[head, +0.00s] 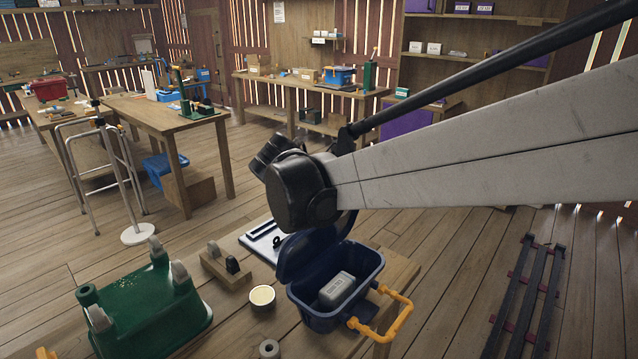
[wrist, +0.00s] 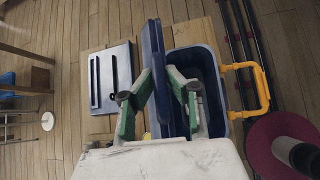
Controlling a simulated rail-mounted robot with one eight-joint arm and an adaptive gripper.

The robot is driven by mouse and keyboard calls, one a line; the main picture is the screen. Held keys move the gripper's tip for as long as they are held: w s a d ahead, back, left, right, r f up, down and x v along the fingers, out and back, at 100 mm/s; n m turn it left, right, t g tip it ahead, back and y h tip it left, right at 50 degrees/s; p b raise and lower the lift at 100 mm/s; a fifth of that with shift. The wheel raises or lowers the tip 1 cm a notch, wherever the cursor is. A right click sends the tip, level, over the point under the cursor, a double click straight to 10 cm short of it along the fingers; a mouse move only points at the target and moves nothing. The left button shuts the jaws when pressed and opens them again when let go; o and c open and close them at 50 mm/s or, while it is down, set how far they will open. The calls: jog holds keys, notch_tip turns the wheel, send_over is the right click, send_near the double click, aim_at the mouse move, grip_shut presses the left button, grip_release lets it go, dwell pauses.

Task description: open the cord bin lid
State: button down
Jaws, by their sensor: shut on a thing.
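The blue bin (head: 318,318) stands on the low wooden table, and no label is readable on it. Its blue lid (head: 308,254) is raised on the left side of the opening, standing steeply. A grey block (head: 335,290) lies inside the bin. A yellow handle (head: 398,318) is on its right side. In the wrist view, the lid (wrist: 152,45) shows nearly edge-on beside the open bin (wrist: 207,62). My gripper (wrist: 159,78) is shut on the lid, with a green-and-pale finger on each side. In the head view my arm hides the gripper.
A slotted panel (wrist: 110,78) lies beside the lid. Dark rails (head: 522,295) lie to the right.

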jog(key=shift+w+a+r, duration=0.15)
jog(key=shift+w+a, duration=0.1)
jog(key=shift+w, duration=0.05)
jog(key=c, duration=1.7)
grip_release()
jog(key=shift+r, duration=0.1)
jog(key=v, duration=1.2)
